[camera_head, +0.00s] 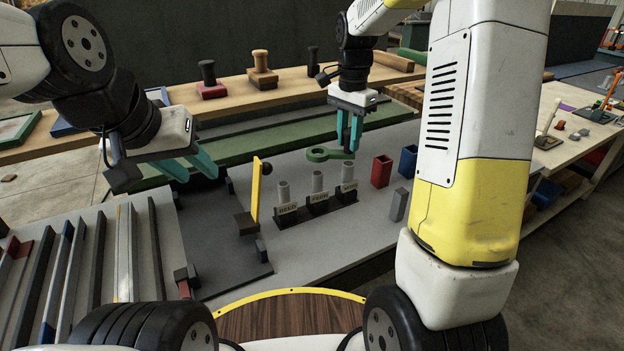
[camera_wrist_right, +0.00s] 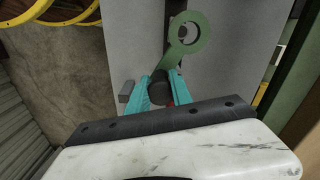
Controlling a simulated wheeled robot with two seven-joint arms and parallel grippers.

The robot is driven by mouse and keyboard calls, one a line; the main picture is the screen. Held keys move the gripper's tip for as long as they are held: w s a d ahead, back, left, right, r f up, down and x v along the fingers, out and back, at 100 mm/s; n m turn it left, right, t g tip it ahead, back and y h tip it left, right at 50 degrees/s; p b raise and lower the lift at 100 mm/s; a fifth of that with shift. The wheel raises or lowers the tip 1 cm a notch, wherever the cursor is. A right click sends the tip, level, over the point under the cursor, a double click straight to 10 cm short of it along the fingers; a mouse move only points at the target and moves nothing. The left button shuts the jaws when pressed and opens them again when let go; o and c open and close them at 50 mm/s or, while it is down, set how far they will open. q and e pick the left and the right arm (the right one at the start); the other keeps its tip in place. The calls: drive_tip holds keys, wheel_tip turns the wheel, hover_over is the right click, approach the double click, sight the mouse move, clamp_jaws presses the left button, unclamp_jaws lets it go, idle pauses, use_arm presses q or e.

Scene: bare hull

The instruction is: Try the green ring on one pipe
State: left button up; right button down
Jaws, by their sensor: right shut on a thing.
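The green ring (camera_head: 318,154) is a flat ring with a handle, and it also shows in the right wrist view (camera_wrist_right: 170,58). My right gripper (camera_head: 347,148) is shut on its handle and holds it above the grey board, behind the pipes. The ring hangs clear of the pipe tops. Three grey pipes stand upright in dark labelled holders: the left pipe (camera_head: 283,192), the middle pipe (camera_head: 317,184) and the right pipe (camera_head: 348,172). My left gripper (camera_head: 195,170) is open and empty, left of the pipes.
A yellow lever (camera_head: 255,192) with a black knob stands left of the pipes. A red box (camera_head: 381,170), a blue box (camera_head: 408,160) and a grey block (camera_head: 399,204) stand to the right. A rack of bars (camera_head: 95,260) fills the front left. Stamp-like handles (camera_head: 261,70) stand on the rear wooden shelf.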

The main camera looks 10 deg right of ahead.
drive_tip(key=shift+r, duration=1.25)
